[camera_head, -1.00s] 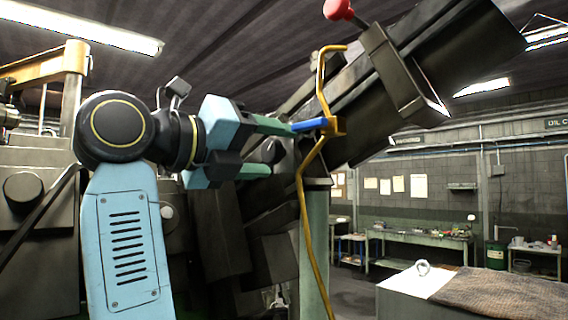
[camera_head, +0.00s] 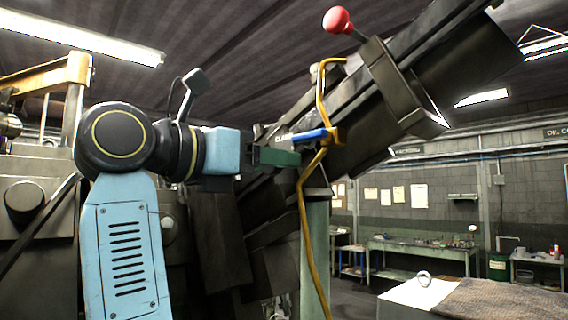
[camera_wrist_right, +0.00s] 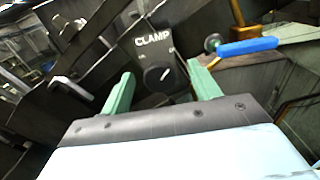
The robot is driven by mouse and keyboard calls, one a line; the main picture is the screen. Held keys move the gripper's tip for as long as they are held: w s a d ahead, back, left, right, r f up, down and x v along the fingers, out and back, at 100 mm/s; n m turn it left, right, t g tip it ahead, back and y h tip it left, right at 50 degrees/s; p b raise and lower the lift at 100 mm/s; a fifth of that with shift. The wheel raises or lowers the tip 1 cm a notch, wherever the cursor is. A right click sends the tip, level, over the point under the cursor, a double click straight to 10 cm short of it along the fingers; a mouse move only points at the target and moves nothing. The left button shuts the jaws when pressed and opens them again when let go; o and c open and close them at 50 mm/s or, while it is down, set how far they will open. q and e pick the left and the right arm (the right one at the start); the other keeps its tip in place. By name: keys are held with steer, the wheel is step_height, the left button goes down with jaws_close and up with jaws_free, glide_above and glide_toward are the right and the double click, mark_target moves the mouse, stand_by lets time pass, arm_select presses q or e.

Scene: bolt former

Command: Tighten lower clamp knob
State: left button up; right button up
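The clamp knob (camera_wrist_right: 158,75) is a small dark dial with a pale pointer mark, on a black plate (camera_wrist_right: 150,42) lettered CLAMP. It shows in the right wrist view between and just beyond the two green fingers of my right gripper (camera_wrist_right: 160,70). The fingers are apart with nothing between their tips that I can see them touch. In the head view my right gripper (camera_head: 285,157) points at the dark machine, with one finger overlapping the other. The knob is hidden there behind the fingers. My left gripper is not in view.
A blue handle (camera_head: 310,135) sits just above my right fingers, on a bent yellow pipe (camera_head: 304,205). A red ball knob (camera_head: 338,19) is higher up on the slanted machine arm. A green workbench (camera_head: 420,248) stands far back at right.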

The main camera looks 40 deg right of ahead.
jaws_close()
steer(key=n+p, duration=0.3)
steer(key=n, duration=0.8)
steer(key=shift+o, duration=0.3)
jaws_free()
